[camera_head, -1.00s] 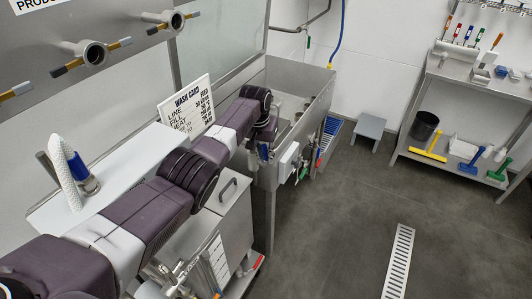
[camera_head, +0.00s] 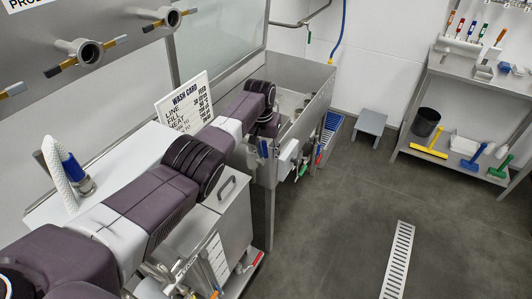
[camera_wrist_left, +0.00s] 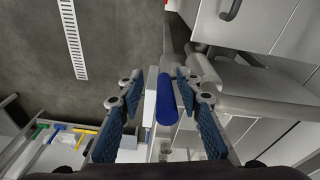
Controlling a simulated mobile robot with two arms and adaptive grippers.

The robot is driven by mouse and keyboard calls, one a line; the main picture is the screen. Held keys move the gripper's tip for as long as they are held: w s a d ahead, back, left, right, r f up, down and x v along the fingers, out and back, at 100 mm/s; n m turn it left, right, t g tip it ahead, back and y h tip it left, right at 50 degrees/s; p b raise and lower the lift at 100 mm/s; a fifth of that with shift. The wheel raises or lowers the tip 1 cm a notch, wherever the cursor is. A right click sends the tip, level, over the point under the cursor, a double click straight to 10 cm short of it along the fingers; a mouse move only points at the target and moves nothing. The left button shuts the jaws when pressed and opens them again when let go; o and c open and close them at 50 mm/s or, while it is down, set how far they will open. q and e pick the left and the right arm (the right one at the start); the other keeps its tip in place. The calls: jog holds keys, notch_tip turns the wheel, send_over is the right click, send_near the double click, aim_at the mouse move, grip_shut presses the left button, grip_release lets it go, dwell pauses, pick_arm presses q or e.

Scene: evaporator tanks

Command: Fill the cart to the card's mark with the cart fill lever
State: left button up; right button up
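The wash card (camera_head: 183,104) stands tilted at the left, with LINE, FILL and HEAT rows; its figures are too small to read surely. The grey metal cart (camera_head: 232,220) stands below my left arm, with a white marked scale (camera_head: 217,262) on it; no liquid level can be made out. My left gripper (camera_head: 263,150) is near the sink's front left corner, small and partly hidden by my arm. In the left wrist view, the gripper (camera_wrist_left: 162,105) is open, its fingers either side of a blue lever handle (camera_wrist_left: 167,100), with gaps visible. My right gripper is not in view.
The steel sink (camera_head: 312,92) has small red and green valve handles along its front. A grey stool (camera_head: 369,124), a blue grate and a shelf (camera_head: 470,70) with cleaning tools stand beyond. The floor around the drain (camera_head: 398,260) is clear.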

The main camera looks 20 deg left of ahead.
aim_at(263, 142)
pick_arm(q)
jog(key=shift+a+f, duration=0.15)
jog(key=shift+f, duration=0.05)
jog(key=shift+r, duration=0.4)
jog(key=r, duration=0.3)
jog(key=s+r, duration=0.1)
jog(key=r, duration=0.7)
jog(key=shift+s+a+r, duration=0.1)
jog(key=shift+s+a, duration=0.15)
jog(key=shift+s, duration=0.15)
dwell(5.9)
